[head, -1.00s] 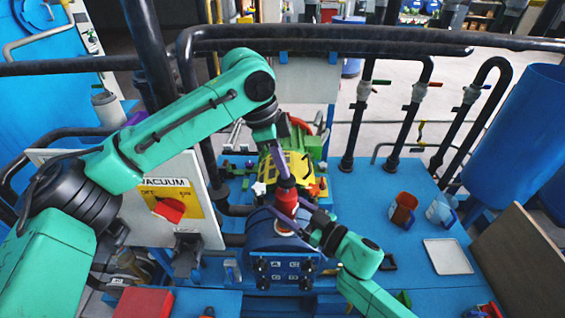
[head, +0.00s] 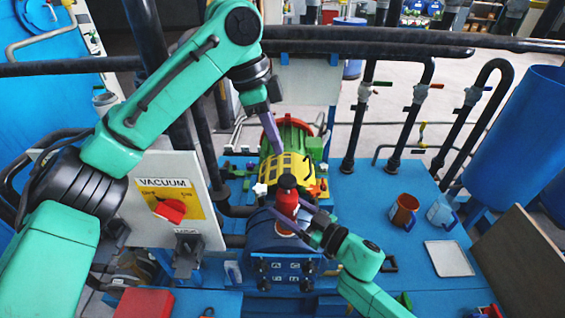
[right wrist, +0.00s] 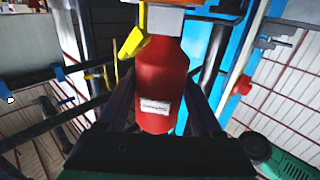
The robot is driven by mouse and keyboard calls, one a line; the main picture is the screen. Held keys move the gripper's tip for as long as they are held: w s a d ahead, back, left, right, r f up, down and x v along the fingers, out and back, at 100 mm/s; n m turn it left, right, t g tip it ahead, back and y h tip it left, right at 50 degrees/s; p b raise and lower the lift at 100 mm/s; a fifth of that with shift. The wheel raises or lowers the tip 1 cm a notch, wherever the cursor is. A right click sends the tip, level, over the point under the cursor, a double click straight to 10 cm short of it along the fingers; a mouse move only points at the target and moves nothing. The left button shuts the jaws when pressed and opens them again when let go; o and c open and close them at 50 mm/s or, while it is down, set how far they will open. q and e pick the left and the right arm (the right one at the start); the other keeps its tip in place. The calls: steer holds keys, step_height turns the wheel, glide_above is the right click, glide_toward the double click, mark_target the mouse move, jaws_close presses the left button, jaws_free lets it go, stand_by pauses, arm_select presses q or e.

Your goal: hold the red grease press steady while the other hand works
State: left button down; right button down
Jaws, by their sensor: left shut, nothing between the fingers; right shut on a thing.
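The red grease press (head: 287,202) stands upright at the blue housing in the head view, with a dark cap on top. In the right wrist view its red body (right wrist: 160,75) with a small white label lies between the two fingers. My right gripper (head: 306,217) is shut on it from the right side. My left gripper (head: 277,150) is shut and empty, above and a little left of the press, apart from it, over the yellow and green machine. The base of the press is hard to see behind the right fingers.
The blue housing (head: 270,240) sits below the press. The yellow and green machine (head: 286,170) is behind it. A vacuum panel (head: 170,190) with a red knob stands left.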

arm_select(q)
steer(key=v, duration=0.4)
steer(key=shift+a+r, duration=0.1)
steer(key=shift+r, duration=0.2)
stand_by(0.9)
arm_select(e)
jaws_free()
steer(key=v, duration=1.2)
steer(key=shift+w, duration=0.1)
